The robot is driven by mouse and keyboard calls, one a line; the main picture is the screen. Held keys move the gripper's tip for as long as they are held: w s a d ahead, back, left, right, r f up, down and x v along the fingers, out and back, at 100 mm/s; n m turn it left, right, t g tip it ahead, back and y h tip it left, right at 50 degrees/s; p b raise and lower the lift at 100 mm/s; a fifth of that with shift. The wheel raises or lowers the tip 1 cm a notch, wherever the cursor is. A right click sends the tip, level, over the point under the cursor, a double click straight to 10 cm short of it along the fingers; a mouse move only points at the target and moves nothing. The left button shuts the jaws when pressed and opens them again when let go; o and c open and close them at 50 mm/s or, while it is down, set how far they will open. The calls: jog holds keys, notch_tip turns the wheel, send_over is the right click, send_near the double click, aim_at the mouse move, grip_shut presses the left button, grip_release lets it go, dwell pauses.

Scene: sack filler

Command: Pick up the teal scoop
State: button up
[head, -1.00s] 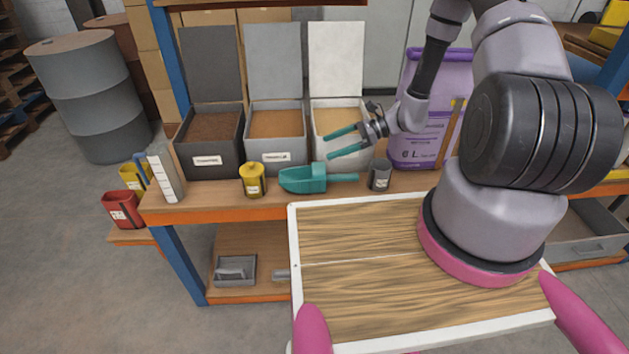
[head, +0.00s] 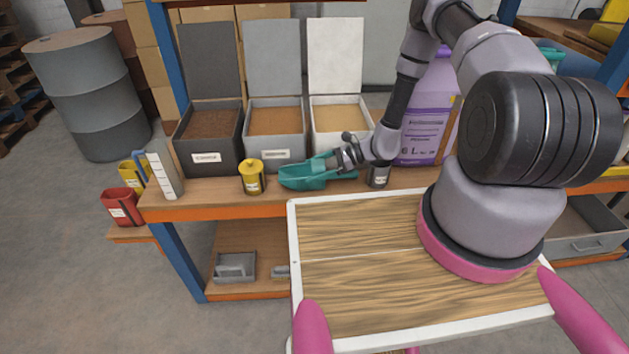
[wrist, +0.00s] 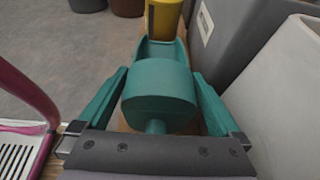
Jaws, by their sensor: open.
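The teal scoop (head: 303,174) lies on the wooden shelf in front of the open bins, its bowl to the left and its handle to the right. My gripper (head: 326,165) is at the scoop's handle end in the head view, and its teal fingers blend with the scoop. In the wrist view the scoop (wrist: 160,92) lies between the two spread fingers of my gripper (wrist: 158,100), its round back facing me. The fingers are open, one on each side. The handle is partly hidden below the gripper's body.
A yellow canister (head: 252,178) stands just left of the scoop and a small grey canister (head: 379,174) just right. Three lidded bins, dark (head: 207,158), grey (head: 276,155) and white (head: 325,143), stand behind. A purple jug (head: 425,125) is at the right. A wood-topped tray (head: 350,235) is in front.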

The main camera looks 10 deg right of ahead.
jog(key=shift+a+f, duration=0.25)
jog(key=shift+a, duration=0.35)
jog(key=c, duration=1.1)
jog(key=shift+c, duration=0.2)
jog(key=shift+r, duration=0.1)
notch_tip(320, 180, up, 18)
